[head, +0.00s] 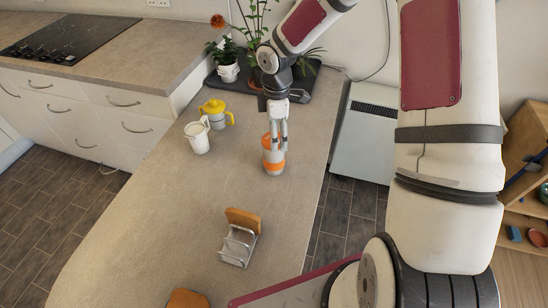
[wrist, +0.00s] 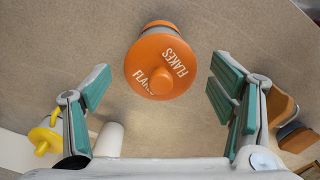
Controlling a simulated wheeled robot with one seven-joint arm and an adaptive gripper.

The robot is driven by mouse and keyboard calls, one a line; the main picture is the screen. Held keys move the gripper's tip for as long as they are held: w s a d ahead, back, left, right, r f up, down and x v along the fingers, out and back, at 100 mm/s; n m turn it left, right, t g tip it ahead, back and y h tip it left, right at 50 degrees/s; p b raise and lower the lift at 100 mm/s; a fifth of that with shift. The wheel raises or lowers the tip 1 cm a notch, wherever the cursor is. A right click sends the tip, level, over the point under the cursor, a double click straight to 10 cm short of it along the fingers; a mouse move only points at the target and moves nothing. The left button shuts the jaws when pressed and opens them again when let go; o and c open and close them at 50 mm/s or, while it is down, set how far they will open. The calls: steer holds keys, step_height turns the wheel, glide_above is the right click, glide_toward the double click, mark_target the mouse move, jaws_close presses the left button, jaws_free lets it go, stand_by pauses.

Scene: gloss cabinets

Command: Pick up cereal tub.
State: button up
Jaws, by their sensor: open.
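The cereal tub (head: 273,160) is a cylinder with an orange lid and orange base band, standing upright on the grey counter. In the wrist view its round orange lid (wrist: 162,66), marked "FLAKES" and with a small knob, shows from above. My gripper (head: 278,134) is just above the tub in the head view and overlaps its upper part. In the wrist view my gripper (wrist: 160,85) is open, with its green-padded fingers on the left and right, apart from the lid. I see no contact with the tub.
A white mug (head: 198,137) and a yellow-lidded cup (head: 216,114) stand left of the tub. Potted plants on a dark tray (head: 300,89) are behind. A metal rack (head: 239,245) holding a wooden board is in front. The counter's right edge is close to the tub.

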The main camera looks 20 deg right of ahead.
mark_target(274, 156)
step_height(274, 156, down, 3)
steer(key=shift+r, duration=0.1)
steer(key=shift+a+f+p, duration=0.15)
steer(key=shift+f+p, duration=0.05)
steer(key=shift+f, duration=1.15)
steer(key=shift+a+f+p, duration=0.15)
steer(key=shift+f+p, duration=0.05)
steer(key=shift+f, duration=1.1)
steer(key=shift+c, duration=0.2)
jaws_close()
